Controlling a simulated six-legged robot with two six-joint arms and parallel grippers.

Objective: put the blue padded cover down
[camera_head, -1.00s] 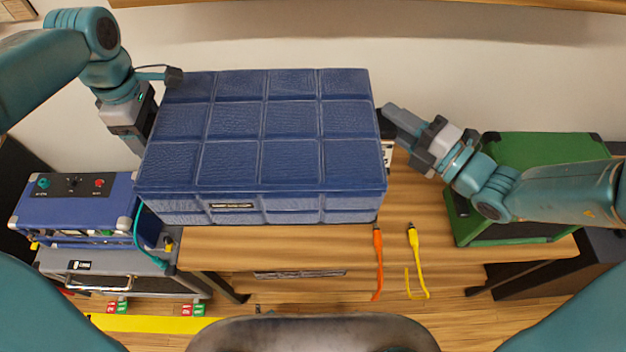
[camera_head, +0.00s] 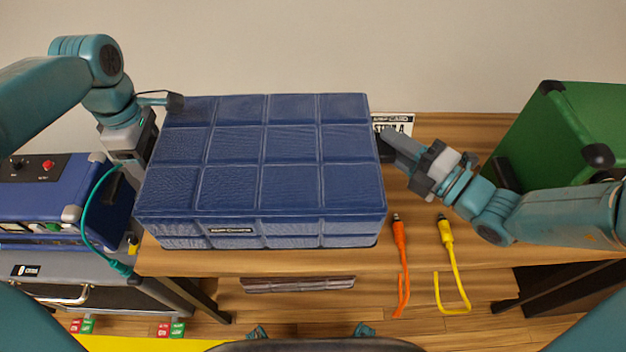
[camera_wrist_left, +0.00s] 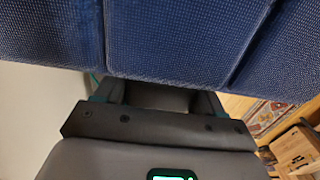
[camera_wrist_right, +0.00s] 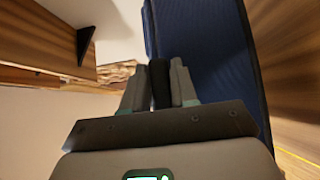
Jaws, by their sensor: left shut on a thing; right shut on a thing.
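The blue padded cover (camera_head: 262,165) is a quilted box shape over the wooden table (camera_head: 440,135). It looks level, with a small label on its front. I cannot tell whether its bottom touches the table. My left gripper (camera_head: 146,168) is shut on the cover's left side, its fingertips mostly hidden. In the left wrist view the cover (camera_wrist_left: 180,40) fills the top, above the fingers (camera_wrist_left: 155,95). My right gripper (camera_head: 386,146) is shut on a dark part at the cover's right side. The right wrist view shows its closed fingers (camera_wrist_right: 160,85) beside the cover (camera_wrist_right: 205,50).
An orange cable (camera_head: 401,262) and a yellow cable (camera_head: 449,260) lie at the table's front, right of the cover. A green box (camera_head: 560,135) stands at the right. A blue amp (camera_head: 60,200) stands at the left on a grey case. A printed card (camera_head: 393,122) shows behind my right gripper.

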